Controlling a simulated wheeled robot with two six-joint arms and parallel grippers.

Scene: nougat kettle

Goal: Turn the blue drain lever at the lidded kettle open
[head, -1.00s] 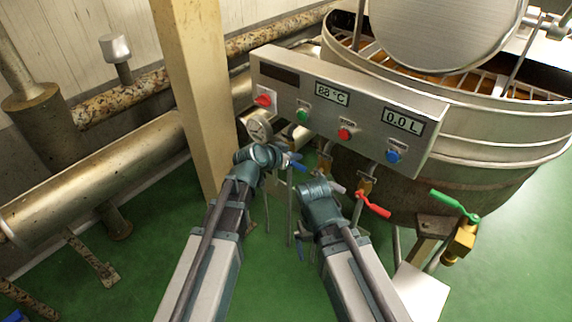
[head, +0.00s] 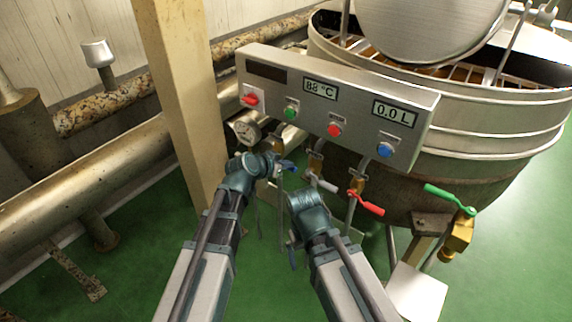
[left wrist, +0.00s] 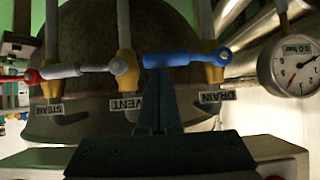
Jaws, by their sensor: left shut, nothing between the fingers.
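The kettle (head: 478,150) stands at the right in the head view, with its round lid (head: 430,30) raised. The blue drain lever (head: 288,166) is small below the panel's left part. In the left wrist view the blue lever (left wrist: 180,59) lies across its upright pipe, beside a tag reading DRAIN (left wrist: 215,96). My left gripper (head: 274,169) is shut and empty. Its fingertips (left wrist: 157,76) overlap the lever's free end in the left wrist view; whether they touch is unclear. My right gripper (head: 303,200) is to the right; its fingers are not clear.
A control panel (head: 350,108) with buttons and displays hangs above the valves. A grey vent lever (head: 320,182), a red lever (head: 366,203) and a green-handled valve (head: 452,200) are nearby. A gauge (left wrist: 290,66) is right of the drain pipe. A pillar (head: 180,95) stands left.

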